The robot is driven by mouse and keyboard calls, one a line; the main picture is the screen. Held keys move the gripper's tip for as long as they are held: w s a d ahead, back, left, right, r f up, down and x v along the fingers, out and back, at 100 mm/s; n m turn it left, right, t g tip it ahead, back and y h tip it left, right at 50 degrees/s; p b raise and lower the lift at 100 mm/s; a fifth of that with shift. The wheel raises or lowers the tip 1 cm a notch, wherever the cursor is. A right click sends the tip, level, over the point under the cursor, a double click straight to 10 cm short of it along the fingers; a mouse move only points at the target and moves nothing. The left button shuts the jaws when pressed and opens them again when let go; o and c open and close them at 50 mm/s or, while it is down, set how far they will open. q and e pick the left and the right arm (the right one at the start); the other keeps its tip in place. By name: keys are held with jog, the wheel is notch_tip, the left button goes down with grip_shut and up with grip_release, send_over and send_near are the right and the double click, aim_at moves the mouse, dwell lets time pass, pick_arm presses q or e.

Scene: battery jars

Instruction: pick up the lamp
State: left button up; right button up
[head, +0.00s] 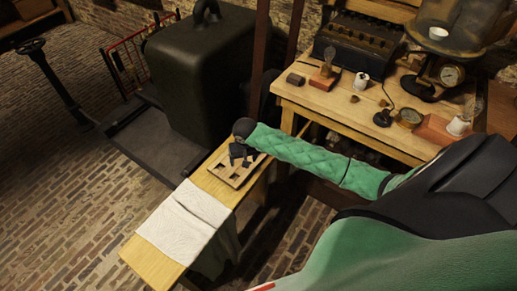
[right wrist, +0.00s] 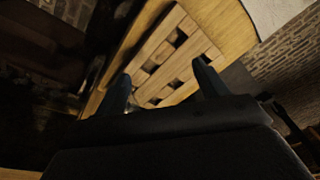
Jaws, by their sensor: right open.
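My right arm reaches in from the right, and its dark gripper (head: 240,154) is over a wooden tray with square holes (head: 226,175) on the narrow bench. In the right wrist view my right gripper (right wrist: 160,72) has its fingers apart, with the tray (right wrist: 171,52) beyond them and no lamp between them. On the wooden table, a small clear bulb-like lamp (head: 327,66) stands on a dark base at the back left. Another bulb-like piece (head: 461,119) stands at the right; I cannot tell which is the task's lamp. My left gripper is not in view.
A white cloth (head: 184,221) lies on the narrow bench. The wooden table (head: 340,100) also holds a dark box of cells (head: 356,42), a white-topped jar (head: 361,81) and a brass dial (head: 409,117). A large dark cabinet (head: 205,80) stands behind the bench.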

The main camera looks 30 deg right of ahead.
jog(key=w+d+r+m, duration=0.1)
jog(key=w+d, duration=0.1)
jog(key=d, duration=0.1)
jog(key=w+d+r+m, duration=0.1)
jog(key=w+d, duration=0.2)
jog(key=d, duration=0.1)
jog(key=w+d+r+m+h, duration=0.1)
jog(key=w+d, duration=0.1)
jog(key=d, duration=0.2)
jog(key=shift+w+d+r, duration=0.15)
jog(key=shift+w, duration=0.1)
jog(key=shift+w+d+m, duration=0.15)
jog(key=shift+d+m, duration=0.05)
jog(key=shift+m, duration=0.1)
jog(key=shift+w+d+f+p, duration=0.15)
jog(key=shift+f+p, duration=0.15)
jog(key=shift+f, duration=1.05)
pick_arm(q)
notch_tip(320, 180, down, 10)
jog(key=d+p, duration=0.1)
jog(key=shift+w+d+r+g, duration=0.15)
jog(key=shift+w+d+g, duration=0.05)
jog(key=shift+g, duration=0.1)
pick_arm(e)
jog(key=shift+w+d+f, duration=0.1)
jog(key=shift+d+f, duration=0.1)
jog(key=shift+f, duration=1.05)
jog(key=shift+w+d+f, duration=0.1)
jog(key=shift+d+f, duration=0.05)
jog(key=shift+f, duration=1.05)
